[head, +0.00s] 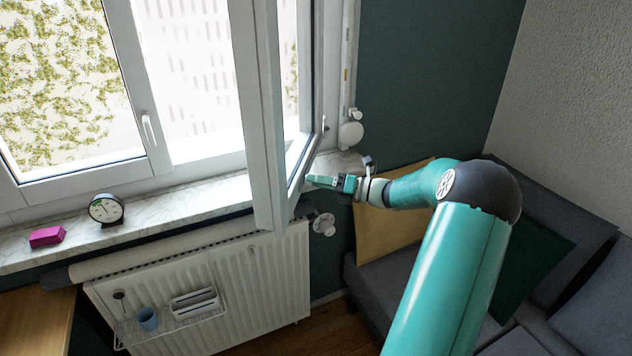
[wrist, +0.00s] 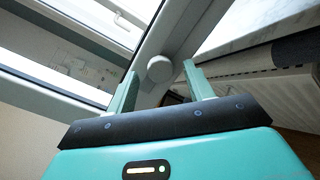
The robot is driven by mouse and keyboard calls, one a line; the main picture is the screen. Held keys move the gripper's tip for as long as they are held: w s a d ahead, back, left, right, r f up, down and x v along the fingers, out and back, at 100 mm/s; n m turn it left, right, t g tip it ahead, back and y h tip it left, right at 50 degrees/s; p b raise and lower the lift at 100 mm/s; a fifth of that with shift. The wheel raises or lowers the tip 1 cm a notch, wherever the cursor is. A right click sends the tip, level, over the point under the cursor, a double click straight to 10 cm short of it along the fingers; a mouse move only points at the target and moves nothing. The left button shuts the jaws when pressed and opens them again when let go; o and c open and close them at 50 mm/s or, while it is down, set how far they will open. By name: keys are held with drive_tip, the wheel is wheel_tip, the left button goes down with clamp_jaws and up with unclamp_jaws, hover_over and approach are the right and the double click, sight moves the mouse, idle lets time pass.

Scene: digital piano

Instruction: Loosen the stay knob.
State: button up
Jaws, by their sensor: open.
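A round, pale knob (wrist: 159,69), which looks like the stay knob, sits on the lower frame of the open window sash (head: 266,130) in the wrist view. My gripper (wrist: 161,72) is open, with one finger to each side of the knob in the picture. I cannot tell whether the fingertips reach around it or stop short, and no contact shows. In the head view my gripper (head: 309,182) is at the lower right of the swung-in sash. The knob cannot be made out there.
A marble sill (head: 180,204) holds a round dial clock (head: 106,209) and a magenta box (head: 47,236). Below it is a white radiator (head: 270,285) with a valve (head: 324,224) and a rack holding a blue cup (head: 148,319). A grey sofa (head: 380,285) with cushions stands right.

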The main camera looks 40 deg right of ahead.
drive_tip(key=shift+w+a, duration=0.3)
drive_tip(key=shift+w, duration=0.25)
drive_tip(key=c, duration=1)
drive_tip(key=shift+o, duration=0.2)
